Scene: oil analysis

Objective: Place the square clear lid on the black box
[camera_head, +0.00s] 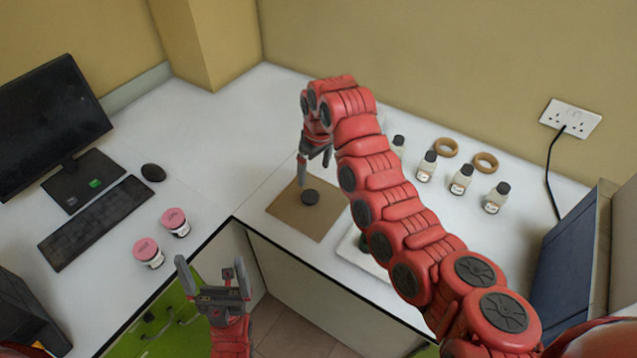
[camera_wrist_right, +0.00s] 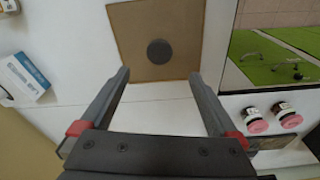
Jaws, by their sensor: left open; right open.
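A brown square mat or board (camera_head: 287,218) lies on the white bench near the inner corner, with a dark round piece (camera_head: 310,197) on it. Both also show in the right wrist view, the mat (camera_wrist_right: 128,24) and the round piece (camera_wrist_right: 160,51) beyond my fingers. I cannot make out a square clear lid or a black box for certain. My right gripper (camera_head: 315,168) is open and empty, above the mat's far side; its fingers also show in the wrist view (camera_wrist_right: 160,75). My left gripper (camera_head: 211,268) is open and empty, in front of the bench edge.
Pink-lidded jars (camera_head: 149,253), a keyboard (camera_head: 97,222), mouse (camera_head: 153,172) and monitor (camera_head: 50,112) are on the left. Several dark-capped bottles (camera_head: 461,179) and cork-like rings (camera_head: 485,163) stand right of my right arm, which partly hides a pale tray (camera_head: 360,262).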

